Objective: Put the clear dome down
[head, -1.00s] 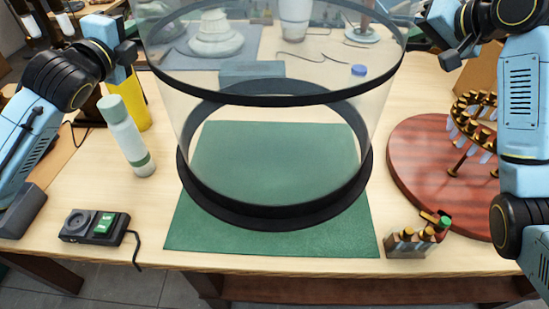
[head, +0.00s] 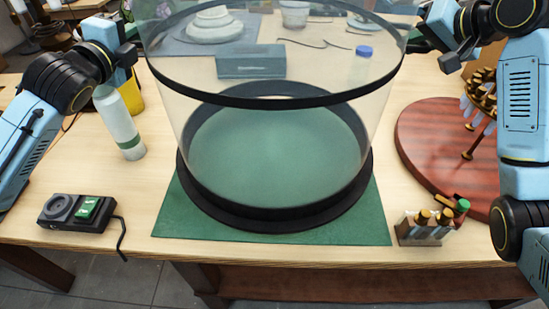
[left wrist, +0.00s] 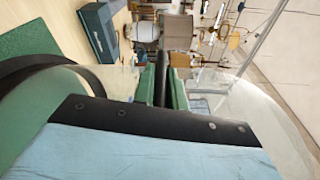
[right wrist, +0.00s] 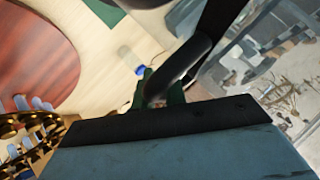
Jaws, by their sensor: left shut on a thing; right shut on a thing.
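The clear dome (head: 285,125) is a large see-through cylinder with a black ring at its top and a wider black ring at its foot. It is upright over the green mat (head: 172,222), in the middle of the head view. I cannot tell whether the foot ring touches the mat.
A bottle (head: 120,122) and a switch box (head: 78,213) stand left of the mat. A small rack (head: 425,230) and a round red-brown board (head: 425,150) are close on the right. A dark box (head: 250,66) is behind the dome. The table's front edge runs just before the mat.

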